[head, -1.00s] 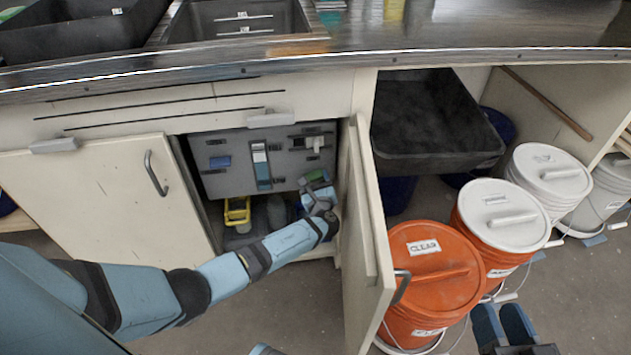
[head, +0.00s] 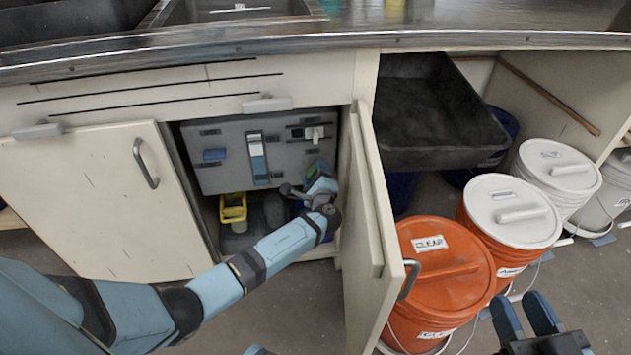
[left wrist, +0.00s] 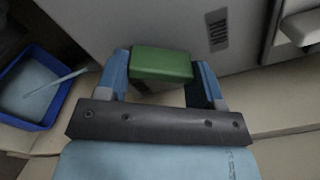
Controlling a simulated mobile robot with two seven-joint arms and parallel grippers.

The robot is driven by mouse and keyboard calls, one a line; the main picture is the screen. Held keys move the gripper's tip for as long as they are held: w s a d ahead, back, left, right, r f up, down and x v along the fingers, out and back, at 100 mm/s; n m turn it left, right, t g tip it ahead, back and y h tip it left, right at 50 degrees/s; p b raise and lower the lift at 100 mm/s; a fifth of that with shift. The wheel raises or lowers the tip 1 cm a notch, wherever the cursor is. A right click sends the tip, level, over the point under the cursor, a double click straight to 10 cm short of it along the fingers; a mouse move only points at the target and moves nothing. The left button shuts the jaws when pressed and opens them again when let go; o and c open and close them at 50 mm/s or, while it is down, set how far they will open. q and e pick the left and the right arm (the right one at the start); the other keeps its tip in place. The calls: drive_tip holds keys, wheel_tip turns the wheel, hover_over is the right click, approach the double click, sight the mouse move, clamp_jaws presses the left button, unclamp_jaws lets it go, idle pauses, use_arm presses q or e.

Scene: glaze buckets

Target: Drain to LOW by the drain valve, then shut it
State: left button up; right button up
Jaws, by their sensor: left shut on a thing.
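The green drain valve handle (left wrist: 161,65) sits between the fingers of my left gripper (left wrist: 163,78), which is shut on it in front of the grey panel. In the head view, my left gripper (head: 321,180) reaches into the open cabinet at the lower right of the grey panel (head: 222,178), and the handle is mostly hidden there. An upright gauge (head: 258,160) on the panel is white above and blue below; its marks are too small to read. My right gripper (head: 522,310) is open and empty at the lower right, in front of the buckets.
The open cabinet door (head: 365,230) stands just right of my left forearm. An orange bucket (head: 445,265) marked CLEAR and white-lidded buckets (head: 512,212) stand right of it. A yellow caddy (head: 233,207) is on the cabinet floor. A blue tub (left wrist: 35,92) holds greyish liquid.

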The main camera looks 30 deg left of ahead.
use_arm(q)
drive_tip(key=shift+r+n+b, duration=0.1)
drive_tip(key=shift+n+b, duration=0.85)
drive_tip(key=shift+n, duration=2.35)
use_arm(e)
drive_tip(key=shift+w+d+r+n+t+y, duration=0.3)
drive_tip(key=shift+w+d+r+n+t, duration=0.15)
drive_tip(key=shift+n, duration=0.45)
drive_tip(key=shift+w+a+f, duration=0.1)
drive_tip(key=shift+f, duration=0.2)
use_arm(q)
drive_tip(key=o, duration=0.8)
drive_tip(key=shift+d, duration=0.1)
drive_tip(key=shift+o, duration=0.6)
use_arm(e)
drive_tip(key=shift+r, duration=0.15)
